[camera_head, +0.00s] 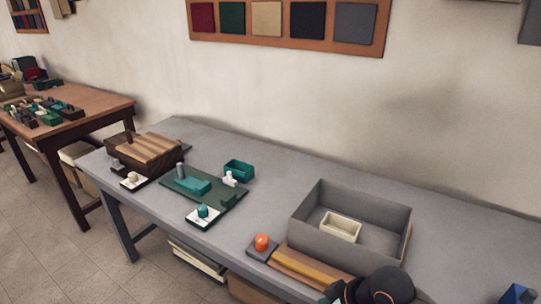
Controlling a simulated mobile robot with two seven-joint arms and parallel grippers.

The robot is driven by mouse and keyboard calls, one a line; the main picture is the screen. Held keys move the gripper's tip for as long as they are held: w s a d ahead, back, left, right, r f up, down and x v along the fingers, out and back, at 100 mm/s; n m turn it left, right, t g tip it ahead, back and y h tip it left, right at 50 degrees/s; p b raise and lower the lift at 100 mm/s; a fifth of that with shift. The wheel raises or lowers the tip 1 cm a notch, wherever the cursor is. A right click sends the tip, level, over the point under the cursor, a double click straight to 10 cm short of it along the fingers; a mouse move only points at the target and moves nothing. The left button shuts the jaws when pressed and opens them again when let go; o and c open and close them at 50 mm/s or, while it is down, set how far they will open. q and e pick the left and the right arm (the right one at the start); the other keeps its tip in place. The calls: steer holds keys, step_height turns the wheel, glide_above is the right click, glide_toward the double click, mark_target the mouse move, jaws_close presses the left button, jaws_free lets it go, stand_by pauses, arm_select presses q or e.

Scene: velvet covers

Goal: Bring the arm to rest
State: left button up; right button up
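A black rounded arm link of mine (392,284) with orange rings shows at the bottom edge, right of centre, in front of the grey table (265,200). I cannot tell which arm it belongs to. No gripper fingers can be made out on it. The rest of this arm is cut off by the bottom edge.
A grey open box (300,228) holds a small cream tray (341,227). In front are an orange piece (262,242) and a wooden board (305,272). Further left are a green board (215,190), a teal box (239,169) and a wooden box (148,155).

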steer(key=s+d+f+m+t+h+p, duration=0.2)
steer(key=s+d+f+m+t, duration=0.3)
steer(key=s+f, duration=0.6)
steer(key=shift+s+d+f+m+t+h+p, duration=0.35)
steer(key=shift+s+d+m+p, duration=0.3)
steer(key=shift+s+d+m, duration=0.3)
steer(key=shift+r, duration=0.1)
